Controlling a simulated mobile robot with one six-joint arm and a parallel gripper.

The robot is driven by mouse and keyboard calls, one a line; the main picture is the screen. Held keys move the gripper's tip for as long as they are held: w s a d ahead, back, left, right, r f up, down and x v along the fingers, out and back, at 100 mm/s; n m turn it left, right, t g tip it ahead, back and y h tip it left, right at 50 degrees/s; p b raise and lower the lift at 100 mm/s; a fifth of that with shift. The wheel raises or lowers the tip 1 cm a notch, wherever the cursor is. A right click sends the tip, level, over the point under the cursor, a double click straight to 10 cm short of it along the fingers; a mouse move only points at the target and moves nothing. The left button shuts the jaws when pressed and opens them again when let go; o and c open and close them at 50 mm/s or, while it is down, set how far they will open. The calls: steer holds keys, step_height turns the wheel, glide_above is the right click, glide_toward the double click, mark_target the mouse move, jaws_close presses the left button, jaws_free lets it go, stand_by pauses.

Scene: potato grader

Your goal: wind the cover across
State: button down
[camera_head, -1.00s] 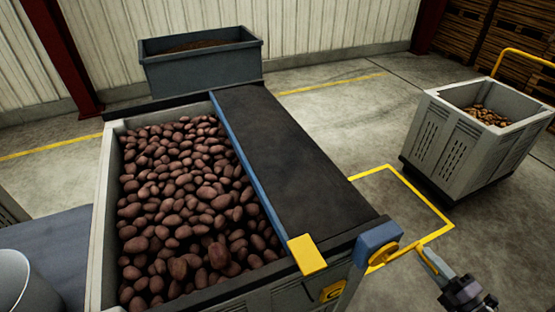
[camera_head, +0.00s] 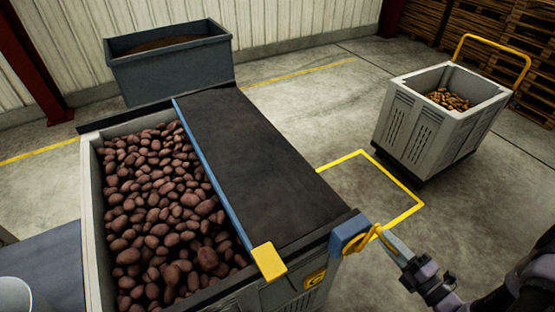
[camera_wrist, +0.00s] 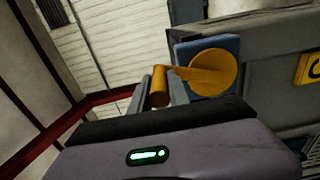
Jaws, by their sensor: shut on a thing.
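The dark cover (camera_head: 255,165) lies over the right part of a grey box (camera_head: 92,220). Its blue leading edge (camera_head: 209,165) runs from back to front, with a yellow tab (camera_head: 269,262) at the front end. Potatoes (camera_head: 165,215) lie uncovered to the left. A yellow crank (camera_head: 366,240) sits on a blue housing (camera_head: 349,234) at the box's front right corner. In the wrist view, the crank's disc (camera_wrist: 212,72) and its handle (camera_wrist: 159,88) show clearly. My gripper (camera_head: 397,247) is shut on the handle, which lies between its fingers (camera_wrist: 160,92).
A slatted grey crate (camera_head: 420,125) with potatoes and a yellow push bar (camera_head: 495,40) stands at the right. A dark grey bin (camera_head: 170,70) stands behind the box. A yellow floor marking (camera_head: 400,215) encloses clear floor right of the box.

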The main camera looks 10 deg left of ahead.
steer(key=s+a+f+b, duration=0.7)
steer(key=s+a+f, duration=0.2)
steer(key=a, duration=0.2)
steer(key=w+d+f+b, duration=0.6)
steer(key=d+f+b, duration=0.2)
steer(key=f, duration=0.2)
steer(key=shift+w+f+b, duration=0.25)
steer(key=shift+w+b, duration=0.1)
stand_by(1.1)
